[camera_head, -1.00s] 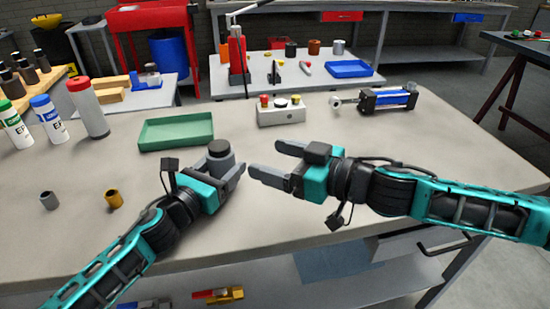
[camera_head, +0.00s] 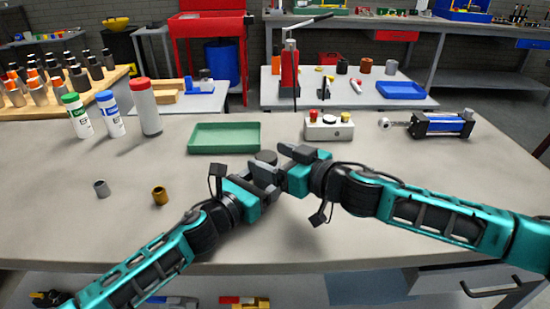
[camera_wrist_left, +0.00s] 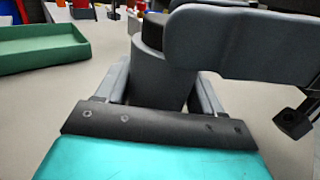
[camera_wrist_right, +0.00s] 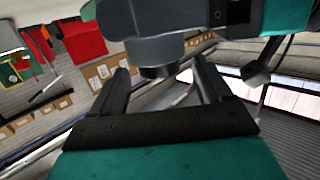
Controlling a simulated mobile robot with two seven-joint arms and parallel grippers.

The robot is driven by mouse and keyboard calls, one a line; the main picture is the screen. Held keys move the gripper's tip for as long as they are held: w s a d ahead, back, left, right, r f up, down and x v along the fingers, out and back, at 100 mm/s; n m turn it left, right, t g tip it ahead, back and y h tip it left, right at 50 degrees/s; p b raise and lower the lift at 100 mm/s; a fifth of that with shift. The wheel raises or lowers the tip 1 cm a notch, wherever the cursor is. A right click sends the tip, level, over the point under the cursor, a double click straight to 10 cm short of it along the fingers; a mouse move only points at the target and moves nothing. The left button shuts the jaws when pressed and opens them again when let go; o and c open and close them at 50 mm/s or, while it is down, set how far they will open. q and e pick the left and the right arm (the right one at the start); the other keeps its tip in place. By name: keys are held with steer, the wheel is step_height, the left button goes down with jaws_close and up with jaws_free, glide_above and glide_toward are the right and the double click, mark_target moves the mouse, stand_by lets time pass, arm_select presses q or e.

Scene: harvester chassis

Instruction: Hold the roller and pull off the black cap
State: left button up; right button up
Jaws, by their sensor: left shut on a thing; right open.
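The roller is an upright grey cylinder, clearest in the left wrist view (camera_wrist_left: 160,88), with a black cap (camera_head: 265,157) on its top end. My left gripper (camera_wrist_left: 163,92) is shut on the roller's grey body, one finger on each side. My right gripper (camera_head: 275,163) is open, its fingers beside the cap at the top of the roller. In the right wrist view a dark round end, seemingly the cap (camera_wrist_right: 158,71), shows between the open fingers. A right finger hides part of the roller and cap in the left wrist view.
A green tray (camera_head: 224,150) lies just behind the grippers. A button box (camera_head: 328,132) and a blue-black cylinder (camera_head: 440,124) stand to the right. Bottles (camera_head: 112,114) and two small bushings (camera_head: 160,195) are at left. The table's front right is clear.

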steer(key=shift+c, duration=0.4)
steer(key=c, duration=1.2)
steer(key=shift+r, duration=0.25)
steer(key=shift+r, duration=0.9)
steer(key=shift+r, duration=2)
arm_select(q)
steer(key=o, duration=1.6)
